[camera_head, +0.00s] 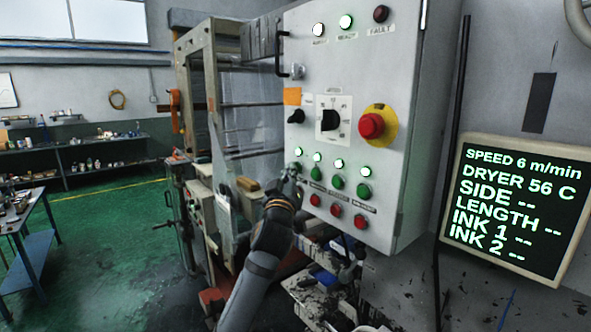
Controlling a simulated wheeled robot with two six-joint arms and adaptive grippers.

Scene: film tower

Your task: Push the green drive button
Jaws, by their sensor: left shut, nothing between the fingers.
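The grey control cabinet (400,150) carries a row of green buttons. Three show clearly: a left one (316,173), a middle one (338,182) and a right one (364,191). Their small labels are too blurred to read, so I cannot tell which is the drive button. My left gripper (293,174) is shut and empty, at the left end of this row. It covers the panel there, where another green button may be hidden. I cannot tell whether its tips touch the panel. My right gripper is not in view.
Lit lamps (339,163) sit above the green buttons, red buttons (336,210) below. A red emergency stop (371,126) on yellow and a black dial (331,120) are higher. A display board (519,208) reads speed 6 m/min. Machine frames (200,100) stand left of the cabinet.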

